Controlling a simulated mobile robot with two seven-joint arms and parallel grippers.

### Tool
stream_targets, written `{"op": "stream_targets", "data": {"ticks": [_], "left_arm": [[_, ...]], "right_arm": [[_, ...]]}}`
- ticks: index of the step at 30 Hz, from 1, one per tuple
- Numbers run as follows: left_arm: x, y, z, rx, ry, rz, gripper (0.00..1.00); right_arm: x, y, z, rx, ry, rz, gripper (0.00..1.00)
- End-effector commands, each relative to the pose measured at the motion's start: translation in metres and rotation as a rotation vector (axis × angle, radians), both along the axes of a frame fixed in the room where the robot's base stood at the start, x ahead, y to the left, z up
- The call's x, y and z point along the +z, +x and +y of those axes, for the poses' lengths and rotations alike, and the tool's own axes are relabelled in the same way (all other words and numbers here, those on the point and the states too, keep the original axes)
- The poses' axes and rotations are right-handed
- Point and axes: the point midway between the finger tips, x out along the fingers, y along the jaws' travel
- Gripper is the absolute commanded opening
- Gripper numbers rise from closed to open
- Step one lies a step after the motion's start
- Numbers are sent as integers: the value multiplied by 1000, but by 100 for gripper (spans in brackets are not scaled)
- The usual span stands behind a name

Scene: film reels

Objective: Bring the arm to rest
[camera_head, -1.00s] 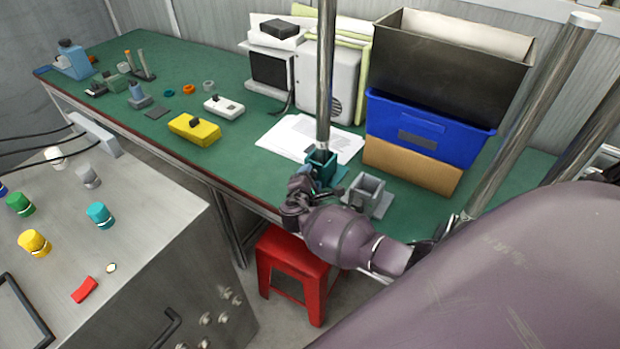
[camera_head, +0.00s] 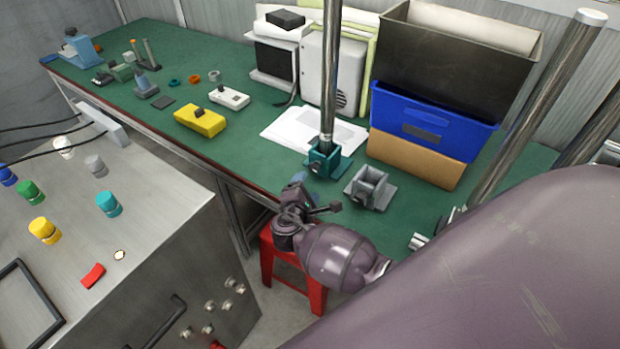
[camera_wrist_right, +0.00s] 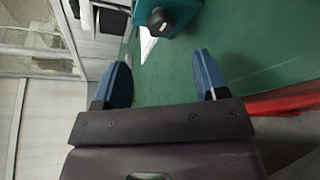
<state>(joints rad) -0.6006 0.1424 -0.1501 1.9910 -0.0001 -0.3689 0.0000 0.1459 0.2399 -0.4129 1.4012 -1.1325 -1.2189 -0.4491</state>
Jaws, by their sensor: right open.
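My right gripper (camera_head: 306,186) is at the front edge of the green bench, above the red stool, with its arm reaching in from the lower right. In the right wrist view its two blue fingers (camera_wrist_right: 165,82) are wide apart with nothing between them. A teal holder (camera_head: 323,160) with an upright metal rod (camera_head: 331,75) stands on the bench just beyond the gripper, apart from it. The teal holder also shows at the top of the right wrist view (camera_wrist_right: 180,12). My left gripper is not in view.
A grey holder (camera_head: 370,187) stands right of the teal one. Stacked bins, a blue one (camera_head: 430,125) among them, stand behind. A red stool (camera_head: 268,262) is below the bench edge. A metal cabinet (camera_head: 150,240) with coloured knobs is at left.

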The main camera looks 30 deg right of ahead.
Motion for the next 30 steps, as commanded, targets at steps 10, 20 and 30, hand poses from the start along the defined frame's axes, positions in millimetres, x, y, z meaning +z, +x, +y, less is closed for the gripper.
{"op": "stream_targets", "data": {"ticks": [10, 20, 30], "left_arm": [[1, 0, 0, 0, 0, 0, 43], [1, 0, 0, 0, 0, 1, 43], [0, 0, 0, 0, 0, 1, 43]], "right_arm": [[3, -11, 12, -1, 1, 0, 66], [3, -10, 12, -1, 1, 0, 66], [-2, 9, 39, 120, 279, -97, 66]]}}
